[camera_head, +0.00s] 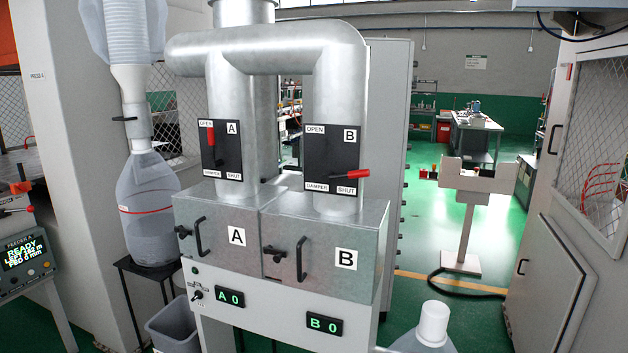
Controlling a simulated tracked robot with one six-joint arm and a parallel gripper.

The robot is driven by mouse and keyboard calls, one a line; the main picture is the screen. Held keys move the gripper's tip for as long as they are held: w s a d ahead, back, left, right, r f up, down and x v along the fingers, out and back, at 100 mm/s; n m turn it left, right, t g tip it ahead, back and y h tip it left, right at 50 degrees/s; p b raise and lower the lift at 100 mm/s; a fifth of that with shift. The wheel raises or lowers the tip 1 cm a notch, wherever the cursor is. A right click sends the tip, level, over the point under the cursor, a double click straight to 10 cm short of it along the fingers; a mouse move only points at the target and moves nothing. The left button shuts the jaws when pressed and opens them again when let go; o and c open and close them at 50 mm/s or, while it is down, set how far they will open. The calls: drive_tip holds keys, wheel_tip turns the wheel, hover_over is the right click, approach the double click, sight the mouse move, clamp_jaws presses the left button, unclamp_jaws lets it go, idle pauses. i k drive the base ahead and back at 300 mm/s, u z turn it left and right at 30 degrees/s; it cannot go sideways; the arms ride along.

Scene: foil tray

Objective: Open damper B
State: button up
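Damper B's black plate (331,164) is on the right vertical metal duct, marked OPEN at the top and SHUT at the lower right. Its red handle (350,174) points sideways to the right, just above the SHUT label. Damper A's plate (221,150) is on the left duct. Its red handle (211,136) points up beside its OPEN label. My gripper is not in view.
Two metal boxes, A (222,236) and B (327,250), sit below the ducts, with black door handles. Displays below read A 0 (229,299) and B 0 (324,324). Green floor (425,225) is open behind, to the right.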

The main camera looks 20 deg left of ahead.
sight(328, 175)
drive_tip(key=u, duration=0.95)
drive_tip(key=k, duration=1.35)
drive_tip(key=z, duration=0.4)
drive_tip(key=i, duration=1.9)
drive_tip(key=u, duration=0.5)
